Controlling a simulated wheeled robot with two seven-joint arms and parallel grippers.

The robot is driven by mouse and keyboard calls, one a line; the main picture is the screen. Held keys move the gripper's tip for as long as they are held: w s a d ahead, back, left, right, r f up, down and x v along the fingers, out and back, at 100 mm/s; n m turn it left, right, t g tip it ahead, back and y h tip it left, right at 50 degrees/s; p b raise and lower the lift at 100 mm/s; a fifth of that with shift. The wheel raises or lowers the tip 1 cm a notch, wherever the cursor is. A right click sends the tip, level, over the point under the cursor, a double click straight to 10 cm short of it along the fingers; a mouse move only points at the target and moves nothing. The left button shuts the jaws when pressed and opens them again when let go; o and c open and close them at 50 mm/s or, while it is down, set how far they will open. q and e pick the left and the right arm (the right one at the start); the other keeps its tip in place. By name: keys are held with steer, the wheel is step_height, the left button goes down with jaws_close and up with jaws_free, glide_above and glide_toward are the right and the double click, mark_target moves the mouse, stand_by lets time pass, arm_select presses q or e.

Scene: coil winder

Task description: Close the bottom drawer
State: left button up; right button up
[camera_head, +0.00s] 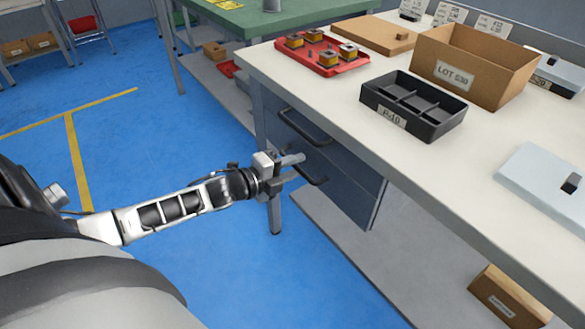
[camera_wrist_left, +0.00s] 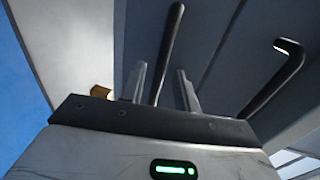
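The drawer unit (camera_head: 350,185) hangs under the front of the white-topped bench, with a dark handle (camera_head: 300,127) on its top drawer and another, the bottom drawer's handle (camera_head: 316,180), below. My left gripper (camera_head: 298,167) is at the bottom handle and partly covers it. In the left wrist view, its two fingers (camera_wrist_left: 162,86) are apart, with the dark bar of a handle (camera_wrist_left: 172,45) showing between them and no clear contact. A second handle (camera_wrist_left: 285,72) is at right there. How far out the bottom drawer stands cannot be told. My right gripper is not in view.
On the bench top (camera_head: 430,165) are a red tray (camera_head: 325,68) of small parts, a black divided bin (camera_head: 440,123) and a cardboard box (camera_head: 458,77). A low shelf (camera_head: 345,235) runs beneath. The blue floor (camera_head: 130,165) at left is clear.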

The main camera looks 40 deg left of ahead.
arm_select(q)
steer(key=shift+s+a, duration=0.15)
steer(key=shift+s, duration=0.35)
steer(key=p+v, duration=0.4)
steer(key=v, duration=1.1)
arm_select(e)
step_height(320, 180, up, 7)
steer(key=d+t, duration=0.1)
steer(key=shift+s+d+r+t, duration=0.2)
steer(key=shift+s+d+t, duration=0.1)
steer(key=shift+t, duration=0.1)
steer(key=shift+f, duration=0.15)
